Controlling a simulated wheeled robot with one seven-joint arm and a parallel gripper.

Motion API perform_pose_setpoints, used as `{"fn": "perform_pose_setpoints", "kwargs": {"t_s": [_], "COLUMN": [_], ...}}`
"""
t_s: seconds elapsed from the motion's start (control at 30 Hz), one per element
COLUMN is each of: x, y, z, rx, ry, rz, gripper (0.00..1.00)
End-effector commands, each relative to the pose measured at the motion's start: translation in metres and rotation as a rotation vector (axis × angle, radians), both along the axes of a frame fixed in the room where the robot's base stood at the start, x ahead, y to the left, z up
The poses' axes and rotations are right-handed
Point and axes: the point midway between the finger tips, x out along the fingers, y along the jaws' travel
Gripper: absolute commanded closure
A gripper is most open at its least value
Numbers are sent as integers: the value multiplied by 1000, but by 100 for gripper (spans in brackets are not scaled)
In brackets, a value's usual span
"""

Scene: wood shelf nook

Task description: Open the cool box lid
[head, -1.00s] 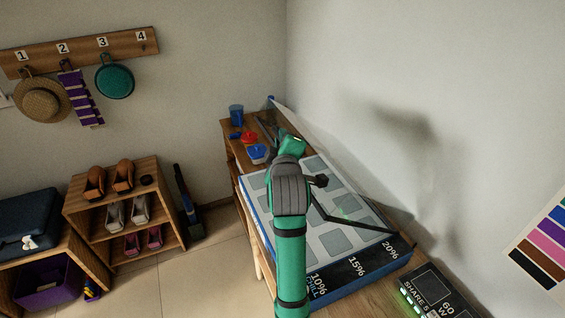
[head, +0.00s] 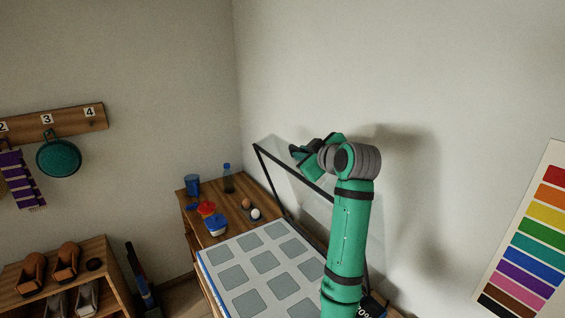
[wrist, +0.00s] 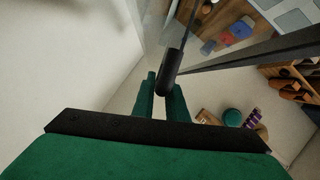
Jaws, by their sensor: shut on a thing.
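The cool box (head: 208,271) has a white top face with rows of grey squares. Its clear lid with a black frame (head: 282,168) is raised steeply on the wall side, and part of it is hidden behind my arm. My gripper (head: 299,153) is at the upper part of the lid. In the wrist view my gripper (wrist: 164,102) is shut on the dark round lid handle (wrist: 171,70). A black lid frame bar (wrist: 250,52) runs off to the right there.
On the wooden top behind the box are a blue cup (head: 192,185), a dark bottle (head: 228,182), a red item (head: 206,208), a blue container (head: 215,225) and two egg-like items (head: 255,214). The wall (head: 440,100) is close on the right.

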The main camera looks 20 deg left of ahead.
Motion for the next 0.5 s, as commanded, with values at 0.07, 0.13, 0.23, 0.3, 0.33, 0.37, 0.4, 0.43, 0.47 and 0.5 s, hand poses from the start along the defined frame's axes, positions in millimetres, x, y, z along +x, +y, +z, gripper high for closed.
{"fn": "perform_pose_setpoints", "kwargs": {"t_s": [0.07,0.13,0.23,0.3,0.33,0.37,0.4,0.43,0.47,0.5], "x": [6,10,12,12,13,13,13,13,13,13], "y": [-11,-15,-18,-19,-19,-19,-19,-19,-19,-19], "z": [0,0,0,0,0,0,0,0,0,0], "rx": [9,15,21,23,23,23,23,23,22,22], "ry": [17,27,34,37,37,37,37,37,38,38], "rz": [-8,-11,-11,-12,-12,-12,-12,-12,-11,-12], "gripper": [100,100,100,100,100,100,100,100,100,100]}}
